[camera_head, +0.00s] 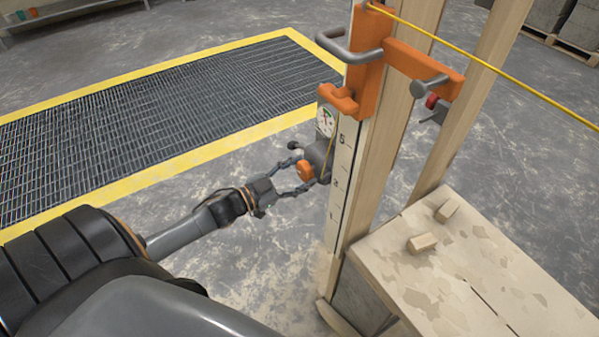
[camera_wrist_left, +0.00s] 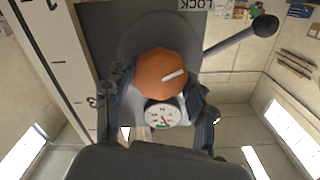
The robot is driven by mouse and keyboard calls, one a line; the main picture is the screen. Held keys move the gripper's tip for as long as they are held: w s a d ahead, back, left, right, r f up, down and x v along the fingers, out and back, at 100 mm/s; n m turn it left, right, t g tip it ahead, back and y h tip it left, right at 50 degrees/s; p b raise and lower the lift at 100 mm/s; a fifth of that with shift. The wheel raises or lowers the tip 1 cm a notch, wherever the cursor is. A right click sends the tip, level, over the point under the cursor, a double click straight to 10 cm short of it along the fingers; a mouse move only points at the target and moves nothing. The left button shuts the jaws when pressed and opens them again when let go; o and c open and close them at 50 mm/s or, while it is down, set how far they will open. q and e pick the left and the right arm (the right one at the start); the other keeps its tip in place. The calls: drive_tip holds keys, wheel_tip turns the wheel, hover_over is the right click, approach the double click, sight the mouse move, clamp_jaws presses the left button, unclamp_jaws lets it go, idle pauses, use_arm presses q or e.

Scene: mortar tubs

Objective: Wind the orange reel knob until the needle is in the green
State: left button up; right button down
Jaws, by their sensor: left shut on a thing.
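In the left wrist view the knob (camera_wrist_left: 158,72) is faceted, with a white line pointing right and slightly up. My left gripper (camera_head: 296,174) is shut on the knob, one finger on either side of it. The white round gauge (camera_head: 326,121) sits above the reel in the head view. In the left wrist view the gauge (camera_wrist_left: 163,116) shows below the knob, with a green sector; its needle is too small to read surely. My right gripper is not in view.
A black-knobbed lever (camera_wrist_left: 264,26) is beside an upside-down "LOCK" label (camera_wrist_left: 194,4). A numbered white scale (camera_head: 341,170) runs along the post. An orange bracket (camera_head: 370,75) and yellow line (camera_head: 480,62) are above.

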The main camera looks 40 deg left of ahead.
use_arm(q)
drive_tip(key=m, duration=0.3)
drive_tip(key=shift+m, duration=0.4)
drive_tip(key=o, duration=1.2)
drive_tip(key=v, duration=1.2)
